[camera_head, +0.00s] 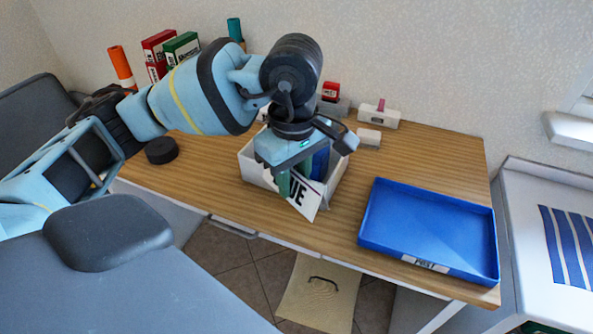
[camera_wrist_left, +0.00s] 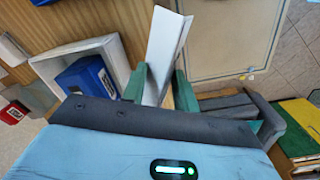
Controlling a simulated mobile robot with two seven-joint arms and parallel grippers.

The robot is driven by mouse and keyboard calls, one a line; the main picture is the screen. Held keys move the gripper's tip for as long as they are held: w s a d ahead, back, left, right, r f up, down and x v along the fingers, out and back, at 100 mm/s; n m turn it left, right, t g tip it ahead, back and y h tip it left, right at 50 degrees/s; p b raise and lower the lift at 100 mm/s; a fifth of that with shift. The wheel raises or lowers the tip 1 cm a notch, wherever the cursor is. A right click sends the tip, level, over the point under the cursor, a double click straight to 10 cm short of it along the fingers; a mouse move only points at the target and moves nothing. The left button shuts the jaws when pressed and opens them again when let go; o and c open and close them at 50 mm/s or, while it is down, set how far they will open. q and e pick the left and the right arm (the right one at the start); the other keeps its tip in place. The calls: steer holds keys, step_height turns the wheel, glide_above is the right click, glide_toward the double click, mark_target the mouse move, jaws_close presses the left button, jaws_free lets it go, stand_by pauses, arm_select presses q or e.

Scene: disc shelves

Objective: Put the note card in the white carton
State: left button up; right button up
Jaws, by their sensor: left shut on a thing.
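In the left wrist view the card (camera_wrist_left: 166,48) looks folded and stands between the fingers (camera_wrist_left: 160,88). The white carton (camera_head: 250,168) stands on the table behind and partly hidden by the gripper. The card overlaps its near wall in the head view; in the wrist view it lies beside the carton (camera_wrist_left: 82,47). A blue object (camera_head: 321,163) is inside the carton. My right gripper is not in view.
A blue tray labelled "POST" (camera_head: 425,225) lies to the right on the wooden table (camera_head: 215,180). Red and green binders (camera_head: 180,48), an orange roll (camera_head: 121,66), a black round object (camera_head: 161,151) and stamps (camera_head: 378,114) stand along the back and left. Table between carton and tray is clear.

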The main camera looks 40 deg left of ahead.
arm_select(q)
steer(key=r+n, duration=0.1)
steer(key=n, duration=0.2)
steer(key=w+r+n, duration=0.1)
steer(key=shift+a+r+n, duration=0.3)
steer(key=shift+a, duration=0.1)
steer(key=w+a+f+p, duration=0.1)
steer(key=w+a+f, duration=0.4)
steer(key=w+a, duration=0.5)
steer(key=shift+a, duration=1.25)
steer(key=shift+f, duration=0.6)
steer(key=o, duration=0.9)
steer(key=shift+o, duration=0.2)
steer(key=shift+r, duration=0.1)
